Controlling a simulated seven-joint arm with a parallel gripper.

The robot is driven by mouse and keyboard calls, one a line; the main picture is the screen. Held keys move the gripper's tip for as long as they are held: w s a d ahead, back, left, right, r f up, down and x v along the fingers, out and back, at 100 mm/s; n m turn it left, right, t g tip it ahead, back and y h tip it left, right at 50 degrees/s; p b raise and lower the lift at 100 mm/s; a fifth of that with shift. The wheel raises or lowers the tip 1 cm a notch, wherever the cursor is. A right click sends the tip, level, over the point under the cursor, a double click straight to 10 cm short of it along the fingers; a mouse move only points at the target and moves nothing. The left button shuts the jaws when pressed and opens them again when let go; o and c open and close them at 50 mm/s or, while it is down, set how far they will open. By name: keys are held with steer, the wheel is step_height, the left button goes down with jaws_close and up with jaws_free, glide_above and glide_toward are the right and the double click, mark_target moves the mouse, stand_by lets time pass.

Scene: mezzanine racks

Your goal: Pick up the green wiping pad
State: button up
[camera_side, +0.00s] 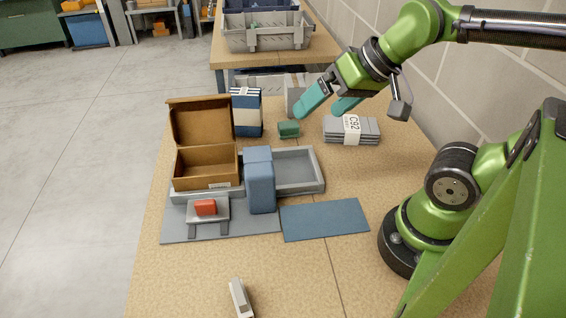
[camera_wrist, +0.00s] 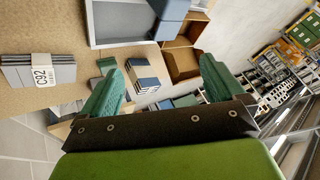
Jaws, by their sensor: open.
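The green wiping pad (camera_side: 288,130) is a small dark green block lying on the table. It is behind the grey tray and left of the grey stack labelled C92. In the wrist view the pad (camera_wrist: 106,65) shows small, just beyond the tip of the left finger, which hides part of its surroundings. My gripper (camera_side: 317,113) has two teal fingers spread apart with nothing between them. In the side view it hangs above the table, up and to the right of the pad. The fingers also frame the wrist view (camera_wrist: 160,68).
The grey C92 stack (camera_side: 352,130) lies right of the pad. A blue-and-white bundle (camera_side: 246,112) stands left of it. An open cardboard box (camera_side: 206,168), a grey tray (camera_side: 318,176) and a blue upright block (camera_side: 260,182) stand in front.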

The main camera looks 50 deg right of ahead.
steer(key=m+g+h, duration=0.2)
steer(key=m+g, duration=0.2)
steer(key=g, duration=0.3)
glide_above(288, 123)
step_height(288, 123, down, 7)
step_height(288, 123, down, 17)
steer(key=shift+c, duration=0.2)
steer(key=c, duration=1)
